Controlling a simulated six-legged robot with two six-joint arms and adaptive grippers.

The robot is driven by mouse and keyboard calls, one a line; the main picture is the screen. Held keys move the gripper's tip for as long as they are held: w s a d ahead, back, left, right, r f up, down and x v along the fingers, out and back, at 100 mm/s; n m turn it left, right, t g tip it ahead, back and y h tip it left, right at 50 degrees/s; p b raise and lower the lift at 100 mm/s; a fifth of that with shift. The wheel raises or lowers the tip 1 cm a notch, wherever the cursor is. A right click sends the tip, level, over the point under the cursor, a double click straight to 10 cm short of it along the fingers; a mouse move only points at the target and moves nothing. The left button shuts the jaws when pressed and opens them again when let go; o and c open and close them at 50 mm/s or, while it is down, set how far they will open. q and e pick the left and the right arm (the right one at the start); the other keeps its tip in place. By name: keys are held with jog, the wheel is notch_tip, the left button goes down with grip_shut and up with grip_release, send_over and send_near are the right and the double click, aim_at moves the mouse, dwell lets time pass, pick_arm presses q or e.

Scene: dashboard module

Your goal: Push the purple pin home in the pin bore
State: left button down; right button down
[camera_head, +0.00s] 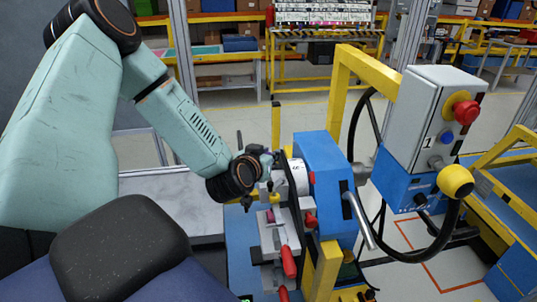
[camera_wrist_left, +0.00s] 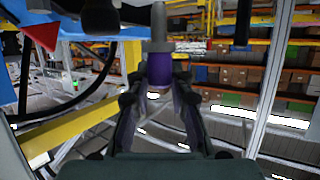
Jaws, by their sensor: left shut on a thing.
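My left gripper (camera_head: 265,168) is at the fixture, just left of the blue housing and mostly hidden by my wrist and fixture parts in the head view. In the left wrist view its two dark fingers (camera_wrist_left: 157,95) are shut on the purple pin (camera_wrist_left: 158,73). The pin lies between the fingertips, and a grey cylindrical part (camera_wrist_left: 158,30) is directly in line beyond it. I cannot tell how deep the pin sits or make out the bore. A small purple part (camera_head: 270,216) also shows below the gripper in the head view; I cannot tell what it is. My right gripper is not in view.
The blue housing (camera_head: 322,180) stands right of the gripper. Red-handled clamps (camera_head: 288,262) are below. A grey control box (camera_head: 432,120) with a red button hangs from a yellow frame (camera_head: 340,95) at right. A grey worktop (camera_head: 165,192) is clear at left.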

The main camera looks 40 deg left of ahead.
pick_arm(q)
jog(key=shift+d+r, duration=0.1)
jog(key=shift+d, duration=0.05)
jog(key=shift+a, duration=0.2)
jog(key=shift+d, duration=0.15)
dwell(0.4)
jog(key=shift+p, duration=0.6)
dwell(0.4)
dwell(0.4)
jog(key=shift+f+b, duration=1.75)
jog(key=shift+f, duration=0.5)
jog(key=c, duration=1.1)
grip_release()
jog(key=shift+c, duration=0.2)
jog(key=shift+s, duration=0.15)
